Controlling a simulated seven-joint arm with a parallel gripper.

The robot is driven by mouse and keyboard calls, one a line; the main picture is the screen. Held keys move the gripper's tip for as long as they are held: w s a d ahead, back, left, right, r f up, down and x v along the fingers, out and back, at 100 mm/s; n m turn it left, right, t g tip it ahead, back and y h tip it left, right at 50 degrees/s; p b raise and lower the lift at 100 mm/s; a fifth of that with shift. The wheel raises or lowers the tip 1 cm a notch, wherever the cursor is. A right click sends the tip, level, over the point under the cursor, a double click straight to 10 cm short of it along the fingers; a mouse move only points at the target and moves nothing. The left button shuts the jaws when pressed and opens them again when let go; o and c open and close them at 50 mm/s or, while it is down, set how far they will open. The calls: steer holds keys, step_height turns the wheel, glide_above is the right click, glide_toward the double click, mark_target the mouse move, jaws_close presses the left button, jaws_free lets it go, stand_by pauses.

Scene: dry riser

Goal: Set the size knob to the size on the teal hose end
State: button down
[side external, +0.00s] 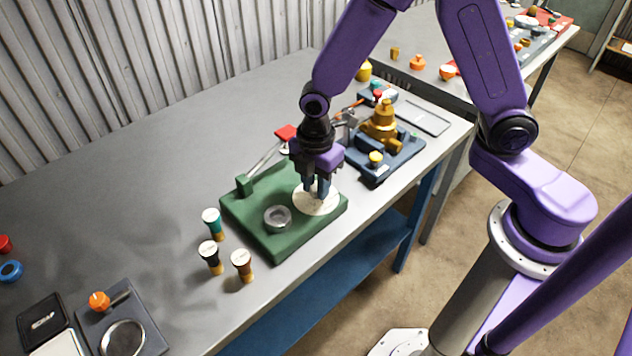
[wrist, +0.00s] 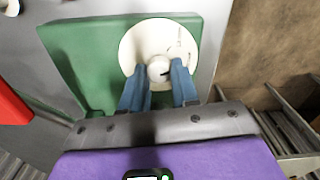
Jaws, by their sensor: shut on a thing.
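The green base plate (side external: 250,205) lies on the grey bench and carries a white round dial (side external: 307,206) with small dark marks too small to read. In the wrist view the size knob (wrist: 159,71), pale and round with a dark mark, sits at the middle of the dial (wrist: 135,45). My gripper (side external: 319,193) is shut on this knob, one blue finger on each side in the wrist view (wrist: 158,80). The teal hose end (side external: 212,222) stands upright left of the base, with a white top; its size is not readable.
A dark hose end (side external: 210,257) and a brown hose end (side external: 242,265) stand near the teal one. A metal ring (side external: 278,218) and a red-handled lever (side external: 286,132) are on the base. A blue fixture with a brass valve (side external: 382,122) stands close by on the right.

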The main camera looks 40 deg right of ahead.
steer(key=m, duration=0.6)
steer(key=shift+m, duration=0.4)
steer(key=m, duration=0.6)
steer(key=shift+m, duration=0.4)
steer(key=shift+w, duration=0.1)
steer(key=c, duration=0.8)
jaws_free()
steer(key=shift+c, duration=0.2)
steer(key=shift+r, duration=0.1)
step_height(320, 180, up, 17)
steer(key=shift+r, duration=0.15)
steer(key=shift+d, duration=0.1)
